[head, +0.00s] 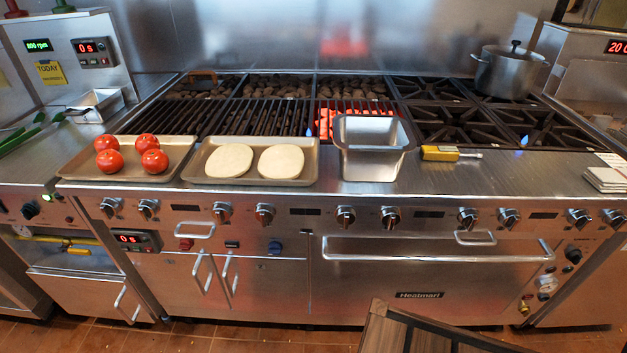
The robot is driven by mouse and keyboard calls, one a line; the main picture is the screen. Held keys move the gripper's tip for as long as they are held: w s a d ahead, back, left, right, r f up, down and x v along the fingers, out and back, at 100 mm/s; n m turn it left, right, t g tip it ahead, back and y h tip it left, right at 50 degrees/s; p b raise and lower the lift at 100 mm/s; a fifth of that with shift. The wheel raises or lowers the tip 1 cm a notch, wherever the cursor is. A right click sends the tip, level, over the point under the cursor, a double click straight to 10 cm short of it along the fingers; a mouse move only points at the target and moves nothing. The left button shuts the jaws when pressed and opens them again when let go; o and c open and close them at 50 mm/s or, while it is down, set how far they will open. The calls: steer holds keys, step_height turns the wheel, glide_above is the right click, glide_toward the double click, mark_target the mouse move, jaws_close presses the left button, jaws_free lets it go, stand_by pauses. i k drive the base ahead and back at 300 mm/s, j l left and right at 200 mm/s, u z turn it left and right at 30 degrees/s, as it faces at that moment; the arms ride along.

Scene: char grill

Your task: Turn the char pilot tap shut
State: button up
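No label naming the char pilot tap can be read, so I cannot tell which control it is. A yellow gas pipe with a valve (68,244) runs through an open bay at the lower left. A red knob (186,244) and a blue knob (275,247) sit on the panel below the main knob row. A small yellow and red fitting (525,304) is at the lower right. The char grill (265,118) has black bars, with a section glowing red (335,120). My gripper is not in view.
A tray (126,178) of tomatoes, a tray (200,177) with two dough rounds and a steel pan (373,160) stand along the front ledge. A yellow lighter-like tool (440,153) lies beside them. Door handles (440,252) stick out. A slatted brown object (400,333) stands at the bottom.

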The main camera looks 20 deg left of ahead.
mark_target(185, 244)
steer(key=u, duration=1.95)
